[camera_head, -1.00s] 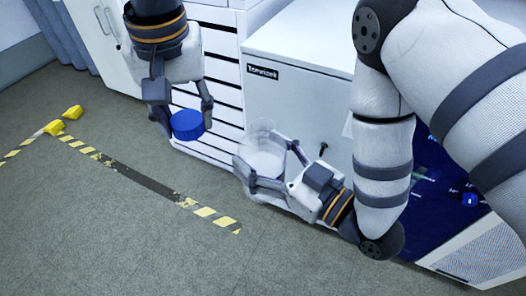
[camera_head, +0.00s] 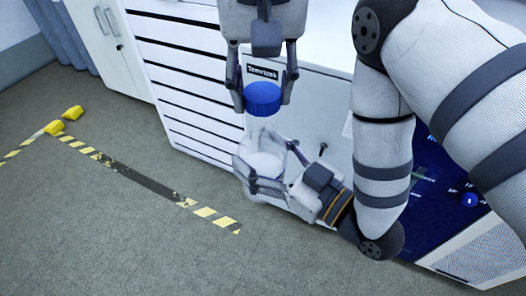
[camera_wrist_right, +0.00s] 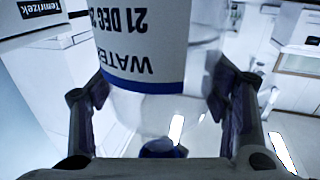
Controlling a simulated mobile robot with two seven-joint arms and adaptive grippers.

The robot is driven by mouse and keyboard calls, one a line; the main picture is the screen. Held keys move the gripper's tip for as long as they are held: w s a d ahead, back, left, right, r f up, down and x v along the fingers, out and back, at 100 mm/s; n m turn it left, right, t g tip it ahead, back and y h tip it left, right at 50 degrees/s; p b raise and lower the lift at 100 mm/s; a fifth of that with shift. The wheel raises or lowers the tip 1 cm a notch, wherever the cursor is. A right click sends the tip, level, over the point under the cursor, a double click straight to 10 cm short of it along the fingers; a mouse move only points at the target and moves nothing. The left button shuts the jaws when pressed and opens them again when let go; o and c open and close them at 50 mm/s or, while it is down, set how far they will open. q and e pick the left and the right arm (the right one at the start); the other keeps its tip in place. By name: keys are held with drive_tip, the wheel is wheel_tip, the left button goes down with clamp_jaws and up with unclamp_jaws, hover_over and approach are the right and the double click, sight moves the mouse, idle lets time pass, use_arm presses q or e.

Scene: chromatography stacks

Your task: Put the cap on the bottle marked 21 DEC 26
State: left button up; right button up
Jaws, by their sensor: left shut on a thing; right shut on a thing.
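My left gripper (camera_head: 264,98) is shut on a blue cap (camera_head: 262,98), which hangs from its fingers. Below the cap, my right gripper (camera_head: 262,184) is shut on a clear bottle (camera_head: 262,148) with an open, uncapped top. In the head view the cap is above the bottle's mouth with a gap between them. The right wrist view shows the bottle's label (camera_wrist_right: 140,40), upside down, reading "WATER" and "21 DEC 2", with the last digit cut off. A blue spot (camera_wrist_right: 160,148) shows low in that view; I cannot tell what it is.
A white cabinet marked Temrizek (camera_head: 318,110) stands behind the grippers, beside a slatted white unit (camera_head: 185,75). A dark blue panel (camera_head: 430,180) is at the right, behind my right arm. Open floor with striped tape (camera_head: 140,180) lies at the left.

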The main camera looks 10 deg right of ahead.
sight(262, 126)
use_arm(q)
drive_tip(key=shift+f, duration=1.4)
use_arm(e)
drive_tip(key=shift+r, duration=0.1)
use_arm(q)
drive_tip(key=shift+s, duration=0.1)
drive_tip(key=shift+f, duration=0.85)
drive_tip(key=shift+f, duration=0.55)
use_arm(e)
clamp_jaws()
use_arm(q)
drive_tip(key=m, duration=0.4)
drive_tip(key=shift+h, duration=0.3)
drive_tip(key=m, duration=0.3)
drive_tip(key=shift+a, duration=0.1)
drive_tip(key=m, duration=0.3)
drive_tip(key=m+g, duration=0.1)
drive_tip(key=m, duration=0.2)
drive_tip(key=shift+h, duration=0.3)
